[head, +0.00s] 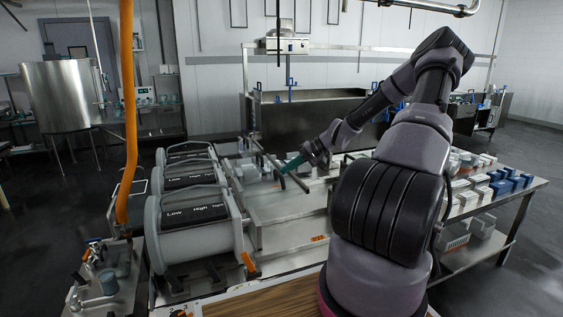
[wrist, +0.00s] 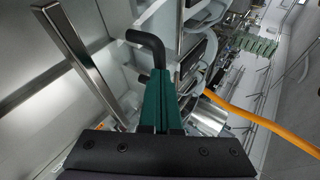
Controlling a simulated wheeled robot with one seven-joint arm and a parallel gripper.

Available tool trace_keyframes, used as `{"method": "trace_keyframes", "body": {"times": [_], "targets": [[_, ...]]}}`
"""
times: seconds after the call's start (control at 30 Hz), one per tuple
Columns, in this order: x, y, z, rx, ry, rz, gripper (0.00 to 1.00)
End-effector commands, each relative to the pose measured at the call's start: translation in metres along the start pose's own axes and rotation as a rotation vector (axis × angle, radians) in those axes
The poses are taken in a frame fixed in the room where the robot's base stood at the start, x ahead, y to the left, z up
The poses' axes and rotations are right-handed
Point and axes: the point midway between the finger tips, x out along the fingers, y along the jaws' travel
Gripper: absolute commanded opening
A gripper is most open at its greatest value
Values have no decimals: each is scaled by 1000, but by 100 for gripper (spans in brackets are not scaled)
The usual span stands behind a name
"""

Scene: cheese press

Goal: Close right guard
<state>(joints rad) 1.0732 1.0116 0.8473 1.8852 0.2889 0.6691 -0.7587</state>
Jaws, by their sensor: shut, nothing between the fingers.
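In the head view the press has several grey cylinders (head: 192,232) with "Low High Tight" dials on the left. Pale, flat panels (head: 290,208) lie beside them; I cannot tell for sure which is the right guard or how far it is open. My gripper (head: 284,169) has teal fingers, shut and empty, and reaches left over the press beside a dark bar. In the wrist view the shut fingers (wrist: 158,74) point at a bent black handle (wrist: 149,43), which is close to the tips. I cannot tell whether they touch. A metal bar (wrist: 82,66) slants to the left.
An orange hose (head: 128,110) hangs at the left. A table with white and blue blocks (head: 510,184) stands at the right. A steel vat (head: 62,95) stands at the back left, and a long steel trough (head: 315,115) behind the press.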

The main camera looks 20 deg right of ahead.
Motion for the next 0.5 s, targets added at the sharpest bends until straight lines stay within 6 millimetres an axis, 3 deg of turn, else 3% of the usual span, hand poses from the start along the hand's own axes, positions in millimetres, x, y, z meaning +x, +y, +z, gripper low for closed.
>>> {"method": "trace_keyframes", "body": {"times": [0.2,0.5], "targets": [[5,14,0,-4,-3,5,0],[6,20,-1,-5,-1,7,0]]}}
